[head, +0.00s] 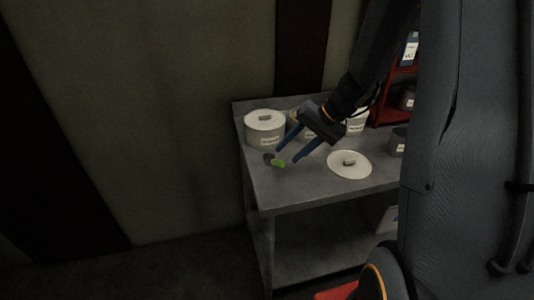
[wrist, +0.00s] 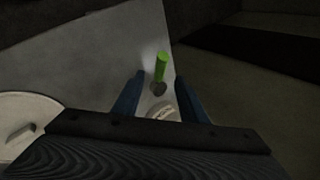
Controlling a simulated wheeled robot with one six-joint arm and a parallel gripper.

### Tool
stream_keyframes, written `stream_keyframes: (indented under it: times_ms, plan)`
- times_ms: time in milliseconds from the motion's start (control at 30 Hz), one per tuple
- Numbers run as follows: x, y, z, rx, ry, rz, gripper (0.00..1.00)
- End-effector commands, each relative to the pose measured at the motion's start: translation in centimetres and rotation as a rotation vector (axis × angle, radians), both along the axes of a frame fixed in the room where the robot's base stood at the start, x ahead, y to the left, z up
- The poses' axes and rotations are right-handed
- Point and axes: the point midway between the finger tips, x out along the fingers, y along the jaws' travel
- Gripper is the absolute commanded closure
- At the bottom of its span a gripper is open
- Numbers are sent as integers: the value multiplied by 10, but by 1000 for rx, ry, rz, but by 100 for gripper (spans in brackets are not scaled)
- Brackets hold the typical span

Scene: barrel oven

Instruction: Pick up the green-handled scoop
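The green-handled scoop (head: 278,162) lies on the grey table near its left end, in front of a lidded white pot. In the wrist view the scoop (wrist: 161,68) shows its bright green handle pointing away and its dark grey head nearer to me. My gripper (head: 287,155) is above the table beside the scoop, its two blue fingers apart. In the wrist view my gripper (wrist: 160,76) is open and empty, with the scoop seen between the fingers. The fingers look above the scoop; I cannot tell the exact height.
The lidded white pot (head: 265,128) stands behind the scoop at the table's back left. A loose round white lid (head: 349,164) lies to the right on the grey table (head: 290,196). More pots stand behind my gripper. A red rack (head: 392,108) is at the back right.

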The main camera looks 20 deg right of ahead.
Motion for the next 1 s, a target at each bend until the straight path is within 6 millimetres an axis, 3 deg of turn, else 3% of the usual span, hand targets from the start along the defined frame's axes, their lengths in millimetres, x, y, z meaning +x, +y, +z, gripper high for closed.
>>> stream_keyframes:
  times_ms: [467,800,1000]
  plan:
    - [9,16,-28,0,3,-3,62]
    - [20,35,-59,-1,1,-1,62]
    - [22,39,-64,-1,0,0,62]
